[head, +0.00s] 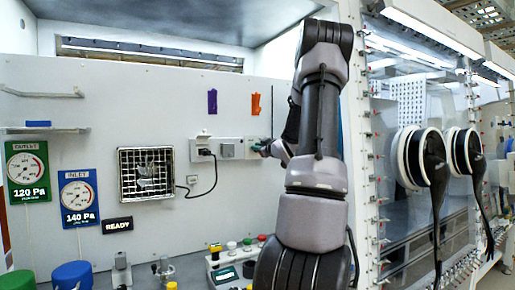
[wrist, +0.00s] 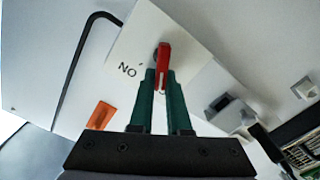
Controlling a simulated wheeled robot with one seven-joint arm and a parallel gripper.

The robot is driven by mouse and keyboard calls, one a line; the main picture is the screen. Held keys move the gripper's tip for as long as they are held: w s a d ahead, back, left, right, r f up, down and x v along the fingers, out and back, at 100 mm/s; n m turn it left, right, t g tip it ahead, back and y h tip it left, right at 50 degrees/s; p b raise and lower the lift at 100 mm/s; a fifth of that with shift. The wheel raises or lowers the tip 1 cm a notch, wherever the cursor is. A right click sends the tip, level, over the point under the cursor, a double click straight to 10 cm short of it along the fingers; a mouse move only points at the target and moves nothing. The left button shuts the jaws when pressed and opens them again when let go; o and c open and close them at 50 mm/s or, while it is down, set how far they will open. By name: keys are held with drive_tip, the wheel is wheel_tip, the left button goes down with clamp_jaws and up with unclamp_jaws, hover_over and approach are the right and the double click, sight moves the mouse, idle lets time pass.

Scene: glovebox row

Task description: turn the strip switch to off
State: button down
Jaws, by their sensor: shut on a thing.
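The strip switch is a red lever (wrist: 164,58) on a white plate (wrist: 189,50) in the wrist view. Black letters on the plate, seen upside down, appear to read ON, to the left of the lever. The lever points down the picture, between the fingers. My gripper (wrist: 160,80) has green fingers shut on the lever. In the head view my gripper (head: 263,148) is at the right end of the white wall strip (head: 242,141). My arm and gripper hide the switch there.
A black plug (head: 205,152) with a cable sits in the strip's left end, beside a grey cover (head: 227,150). Purple (head: 212,101) and orange (head: 255,104) pieces hang above. A wire-grilled vent (head: 146,174) is left. Glovebox ports (head: 412,155) stand right.

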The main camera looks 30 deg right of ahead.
drive_tip(key=c, duration=0.9)
unclamp_jaws()
drive_tip(key=s, duration=1.1)
drive_tip(key=shift+a, duration=0.3)
drive_tip(key=shift+w+a, duration=0.1)
drive_tip(key=shift+w, duration=0.05)
drive_tip(key=s+a+r+m+g+h, duration=0.1)
drive_tip(key=s+a+m+g+h, duration=0.15)
drive_tip(key=a, duration=0.35)
drive_tip(key=s+a+r+m+g+h, duration=0.1)
drive_tip(key=s+a+r+m+g, duration=0.1)
drive_tip(key=a+m+g, duration=0.3)
drive_tip(key=s+a+f+g+y, duration=0.1)
drive_tip(key=s+a+y, duration=0.1)
drive_tip(key=s+a, duration=0.4)
drive_tip(key=s+a+f+m+g+y, duration=0.1)
drive_tip(key=s+a+f+y, duration=0.1)
drive_tip(key=s+a, duration=0.5)
drive_tip(key=s+a+f+m+g+y, duration=0.1)
drive_tip(key=s+a+f+y, duration=0.1)
drive_tip(key=s+a, duration=0.5)
drive_tip(key=shift+a+g+y, duration=0.25)
drive_tip(key=shift+a+y, duration=0.1)
drive_tip(key=shift+a, duration=0.1)
